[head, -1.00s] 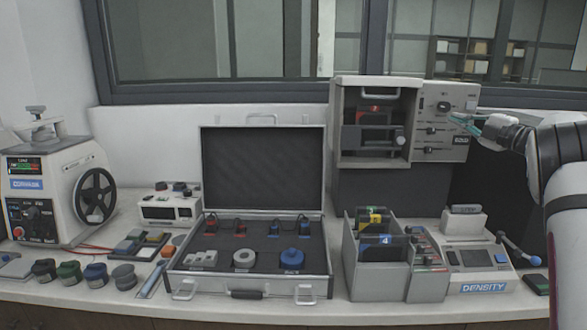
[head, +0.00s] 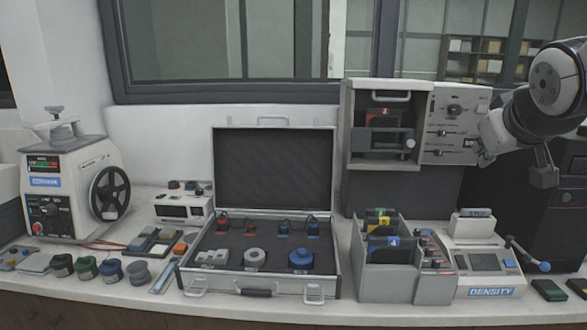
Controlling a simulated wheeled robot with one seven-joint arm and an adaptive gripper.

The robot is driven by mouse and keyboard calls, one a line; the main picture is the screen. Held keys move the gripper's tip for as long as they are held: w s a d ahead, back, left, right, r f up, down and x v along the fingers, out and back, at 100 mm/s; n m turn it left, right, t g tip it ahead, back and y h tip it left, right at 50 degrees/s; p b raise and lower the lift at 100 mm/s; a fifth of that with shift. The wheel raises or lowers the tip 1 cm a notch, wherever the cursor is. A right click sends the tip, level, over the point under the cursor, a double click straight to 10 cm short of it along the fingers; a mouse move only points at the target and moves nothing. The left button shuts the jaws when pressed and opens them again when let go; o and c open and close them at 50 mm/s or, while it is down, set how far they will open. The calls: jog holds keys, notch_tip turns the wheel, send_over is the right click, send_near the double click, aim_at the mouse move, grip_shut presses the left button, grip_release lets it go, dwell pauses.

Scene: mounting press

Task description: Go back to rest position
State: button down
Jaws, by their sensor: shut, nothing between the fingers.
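My gripper (head: 479,143) is at the right, close in front of the right edge of the grey control panel (head: 455,124) of the press unit (head: 350,125). Its fingers are small and partly hidden by the wrist, and it appears shut and empty. My arm comes in from the right edge and is bent at a dark joint. I cannot tell whether the fingers touch the panel.
Below stand a grey bin (head: 386,278) with numbered cards and the density device (head: 484,270) with its lever. An open case (head: 262,287) lies mid-bench. A handwheel machine (head: 72,190) stands left. A dark cabinet (head: 568,225) is at the right.

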jog(key=s+a+f+g+y, duration=0.1)
jog(key=s+a+f, duration=0.3)
jog(key=s, duration=0.4)
jog(key=s+a+f+g+y, duration=0.1)
jog(key=s+a+f+g, duration=0.2)
jog(key=s+a+f, duration=0.2)
jog(key=s+a+f+g+y, duration=0.1)
jog(key=s+a+f, duration=0.3)
jog(key=s, duration=0.8)
jog(key=shift+a+f+m+g+y, duration=0.3)
jog(key=shift+a+f+g+y, duration=0.1)
jog(key=shift+f+g, duration=0.45)
jog(key=shift+w, duration=0.1)
